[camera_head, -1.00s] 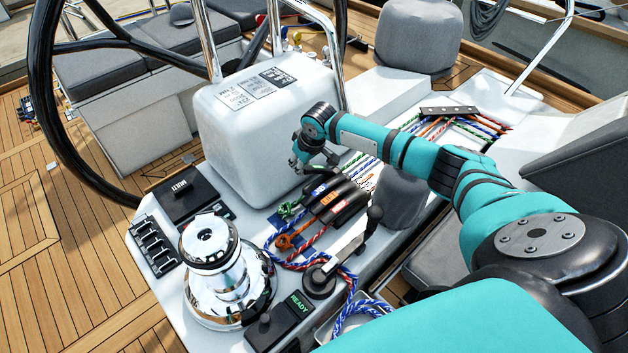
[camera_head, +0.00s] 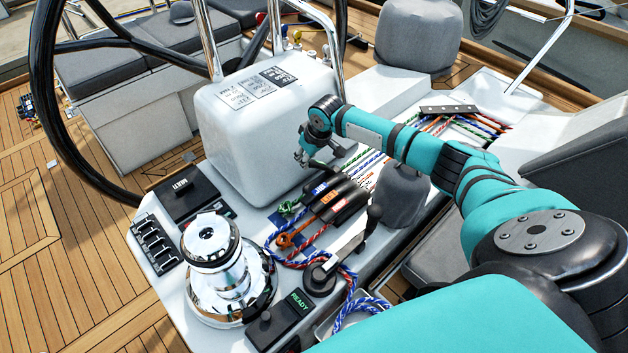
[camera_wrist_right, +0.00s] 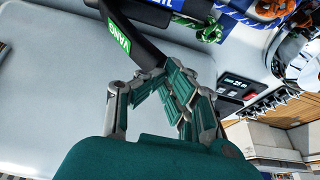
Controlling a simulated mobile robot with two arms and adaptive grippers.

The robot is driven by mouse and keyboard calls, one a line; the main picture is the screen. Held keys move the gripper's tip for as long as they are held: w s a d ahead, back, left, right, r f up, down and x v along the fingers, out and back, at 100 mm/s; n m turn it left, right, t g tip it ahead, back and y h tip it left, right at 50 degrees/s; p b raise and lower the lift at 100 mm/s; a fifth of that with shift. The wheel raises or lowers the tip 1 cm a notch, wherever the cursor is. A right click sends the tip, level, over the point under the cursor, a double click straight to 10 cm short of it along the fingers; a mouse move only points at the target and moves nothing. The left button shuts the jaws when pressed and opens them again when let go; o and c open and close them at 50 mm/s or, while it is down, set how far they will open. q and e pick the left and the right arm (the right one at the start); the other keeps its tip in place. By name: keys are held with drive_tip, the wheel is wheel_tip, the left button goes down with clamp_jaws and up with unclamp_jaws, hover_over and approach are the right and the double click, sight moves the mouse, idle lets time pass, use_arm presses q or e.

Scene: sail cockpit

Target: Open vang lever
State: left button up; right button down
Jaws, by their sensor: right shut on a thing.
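The vang lever (camera_wrist_right: 118,38) is black with a green VANG label. It shows in the right wrist view, with its end between the fingers of my right gripper (camera_wrist_right: 152,82). The gripper is shut on that end. In the head view my right gripper (camera_head: 312,158) is beside the white housing, just behind the row of clutch levers. The vang lever's held part is mostly hidden there by the gripper. My left gripper is in neither view.
Neighbouring clutch levers (camera_head: 345,204) lie close in front, with coloured ropes running through them. The white housing (camera_head: 255,130) is close on the left. A chrome winch (camera_head: 222,268) and a winch handle (camera_head: 345,250) stand nearer the front.

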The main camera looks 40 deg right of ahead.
drive_tip(key=shift+s+d+f, duration=0.25)
drive_tip(key=shift+d, duration=0.05)
drive_tip(key=shift+d+r, duration=0.4)
drive_tip(key=shift+d, duration=0.6)
drive_tip(key=shift+w+d+r, duration=0.1)
drive_tip(key=shift+d+r, duration=0.1)
drive_tip(key=shift+d, duration=0.25)
drive_tip(key=shift+w+d+r, duration=0.1)
drive_tip(key=shift+d+r, duration=0.05)
drive_tip(key=shift+d, duration=0.25)
drive_tip(key=shift+d, duration=0.1)
